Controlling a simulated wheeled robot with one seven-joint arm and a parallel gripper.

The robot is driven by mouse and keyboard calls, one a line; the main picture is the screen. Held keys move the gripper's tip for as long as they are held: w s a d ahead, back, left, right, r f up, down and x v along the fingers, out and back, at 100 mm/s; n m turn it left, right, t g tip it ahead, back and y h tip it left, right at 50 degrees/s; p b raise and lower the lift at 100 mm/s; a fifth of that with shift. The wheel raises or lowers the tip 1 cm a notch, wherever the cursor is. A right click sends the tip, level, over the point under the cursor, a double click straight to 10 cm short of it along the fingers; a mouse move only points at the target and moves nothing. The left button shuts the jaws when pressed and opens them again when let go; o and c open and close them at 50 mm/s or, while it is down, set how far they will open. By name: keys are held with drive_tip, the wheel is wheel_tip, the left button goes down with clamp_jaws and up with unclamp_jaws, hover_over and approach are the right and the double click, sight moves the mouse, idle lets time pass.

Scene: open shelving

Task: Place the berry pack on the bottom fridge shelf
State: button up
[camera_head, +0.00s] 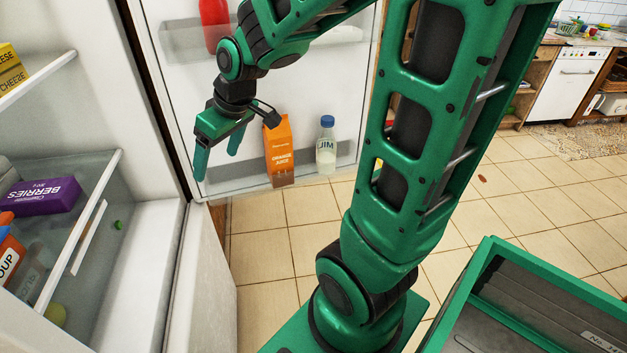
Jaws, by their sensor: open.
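The berry pack (46,195) is a purple box labelled "BERRIES". It lies on a glass fridge shelf (103,183) at the left, above the white fridge bottom. My gripper (217,163) is open and empty, fingers pointing down. It hangs in front of the open fridge door, to the right of the berry pack and well apart from it. The left part of the fridge inside is cut off by the picture edge.
An orange juice carton (280,152) and a milk bottle (326,147) stand in the door rack near my gripper. A red bottle (214,24) is above. Cheese boxes (10,68) sit on the upper shelf. An orange soup pack (10,258) is below the berries.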

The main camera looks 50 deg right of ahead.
drive_tip(key=s+d+m+g, duration=0.2)
drive_tip(key=s+d+m, duration=0.2)
drive_tip(key=s, duration=0.8)
drive_tip(key=s+d+m+g+h, duration=0.1)
drive_tip(key=s+d+m, duration=0.4)
drive_tip(key=s, duration=0.7)
drive_tip(key=shift+d+f+g+h, duration=0.15)
drive_tip(key=shift+d+g+h, duration=0.15)
drive_tip(key=shift+d+g, duration=0.55)
drive_tip(key=shift+w+a, duration=0.1)
